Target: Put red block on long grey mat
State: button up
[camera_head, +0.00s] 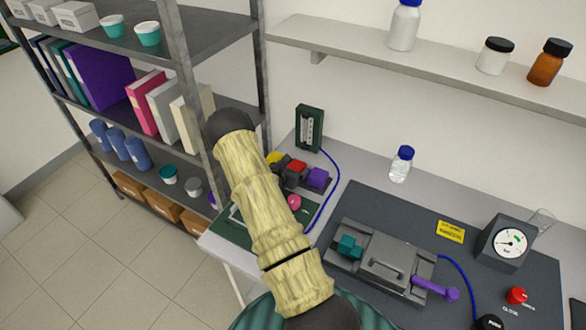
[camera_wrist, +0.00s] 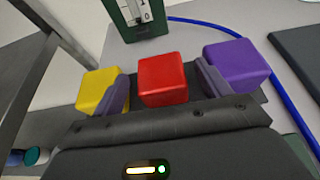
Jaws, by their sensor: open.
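The red block (camera_head: 297,166) stands in a row between a yellow block and a purple block; it also shows in the wrist view (camera_wrist: 162,78). My gripper (camera_wrist: 163,90) is open, with one finger on each side of the red block. The yellow block (camera_wrist: 97,88) is outside the left finger and the purple block (camera_wrist: 238,63) outside the right finger. A wide dark grey mat (camera_head: 367,200) lies right of the blocks under a grey device. I cannot tell whether it is the long grey mat.
A green mat (camera_head: 232,226) lies partly under my arm. A grey device (camera_head: 383,258), a gauge (camera_head: 506,242) and a bottle (camera_head: 401,164) stand right. A metal shelf post (camera_head: 190,90) rises left.

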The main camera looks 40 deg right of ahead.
jog(key=shift+a+r, duration=0.15)
jog(key=shift+a, duration=0.15)
jog(key=b+v, duration=0.3)
jog(key=v, duration=0.8)
jog(key=shift+s+a+b, duration=0.15)
jog(key=shift+s+b, duration=0.05)
jog(key=shift+b, duration=0.1)
jog(key=shift+r, duration=0.1)
jog(key=s+a+r+m+g+y, duration=0.2)
jog(key=s+a+r+m+g, duration=0.1)
jog(key=s+m, duration=0.3)
jog(key=s+a+r+m+g+y, duration=0.2)
jog(key=s+a+r+m+g, duration=0.1)
jog(key=s+m, duration=0.25)
jog(key=s+a+r+m+t+y, duration=0.1)
jog(key=a+r+m+y, duration=0.3)
jog(key=a, duration=0.4)
jog(key=s+a+r+m+t+y, duration=0.2)
jog(key=s+a+r+m+y, duration=0.1)
jog(key=a+m, duration=0.4)
jog(key=shift+s+a+r+y, duration=0.2)
jog(key=shift+a+r+y, duration=0.45)
jog(key=shift+a, duration=0.55)
